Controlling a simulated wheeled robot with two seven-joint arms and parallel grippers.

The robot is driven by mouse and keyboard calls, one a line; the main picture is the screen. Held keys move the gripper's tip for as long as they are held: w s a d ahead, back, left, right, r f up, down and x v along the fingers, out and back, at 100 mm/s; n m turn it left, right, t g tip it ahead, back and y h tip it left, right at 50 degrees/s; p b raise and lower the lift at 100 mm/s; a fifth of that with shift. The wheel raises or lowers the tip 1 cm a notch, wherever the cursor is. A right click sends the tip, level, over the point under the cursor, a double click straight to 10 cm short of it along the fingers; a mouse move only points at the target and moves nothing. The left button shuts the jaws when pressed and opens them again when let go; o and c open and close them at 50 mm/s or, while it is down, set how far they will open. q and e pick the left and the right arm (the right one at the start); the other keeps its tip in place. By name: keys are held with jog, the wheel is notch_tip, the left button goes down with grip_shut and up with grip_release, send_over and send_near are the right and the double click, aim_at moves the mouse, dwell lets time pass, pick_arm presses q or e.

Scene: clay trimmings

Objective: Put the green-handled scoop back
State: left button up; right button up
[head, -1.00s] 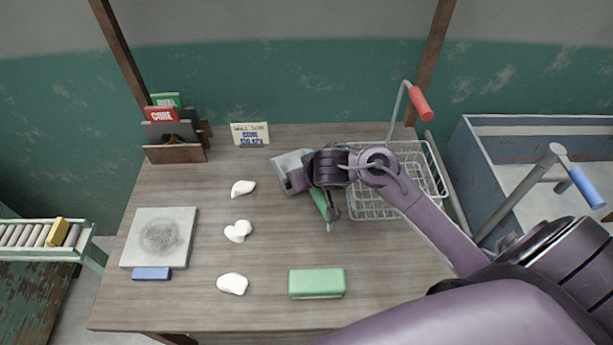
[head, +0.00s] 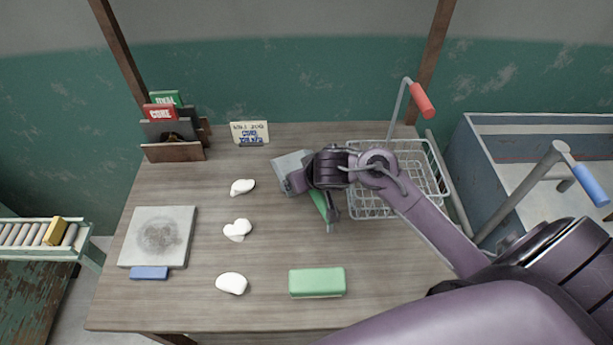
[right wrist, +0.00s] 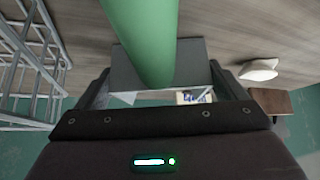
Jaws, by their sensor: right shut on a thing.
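The green-handled scoop has a grey metal pan (head: 289,165) and a green handle (head: 319,204). It is at the right-centre of the table, just left of the wire basket. My right gripper (head: 316,190) is shut on the scoop and hides its middle in the head view. In the right wrist view the green handle (right wrist: 140,40) runs between the fingers, with the grey pan (right wrist: 188,62) beyond it. I cannot tell whether the scoop touches the table. My left gripper is not in view.
A green block (head: 317,282) lies near the front edge. White clay lumps (head: 237,230) lie mid-table. A grey slab (head: 180,225), blue block (head: 150,273), holder (head: 173,152) and card (head: 250,133) are further left.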

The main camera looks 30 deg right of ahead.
jog(key=shift+f, duration=0.15)
jog(key=o, duration=0.9)
jog(key=p+v, duration=0.3)
jog(key=v, duration=0.4)
jog(key=shift+w+p, duration=0.15)
jog(key=shift+p, duration=0.2)
jog(key=shift+s+r, duration=0.4)
jog(key=shift+f, duration=0.1)
